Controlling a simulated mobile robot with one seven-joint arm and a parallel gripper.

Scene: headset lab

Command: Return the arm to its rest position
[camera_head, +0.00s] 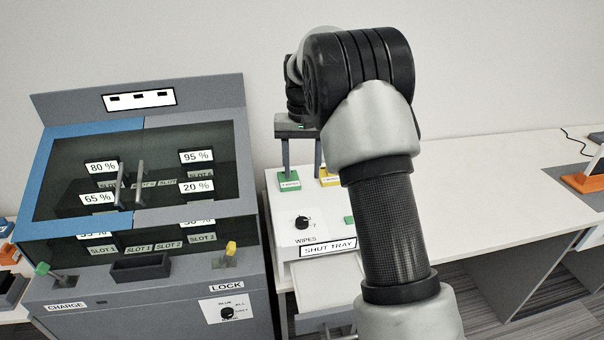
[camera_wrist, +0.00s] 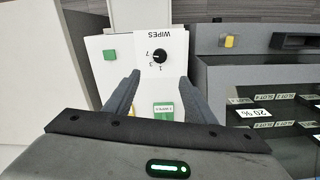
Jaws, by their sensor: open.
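My arm reaches up and over in the head view, with dark and light grey links in the middle. My gripper (camera_head: 303,162) points down above the white wipes unit (camera_head: 283,213), its two grey fingers apart. In the wrist view my gripper (camera_wrist: 158,80) is open with nothing held between the fingers. A green labelled block (camera_head: 289,181) and a yellow labelled block (camera_head: 328,177) are near the fingertips in the head view. In the wrist view the green block (camera_wrist: 164,111) shows between the fingers. My forearm hides part of the wipes unit.
The grey and blue charging cabinet (camera_head: 60,292) stands left, with CHARGE and LOCK levers and percent labels. The wipes unit has a black knob (camera_head: 302,222), and a tray (camera_head: 325,290) projects below its SHUT TRAY label. The white table (camera_head: 490,185) right of my arm has clear room.

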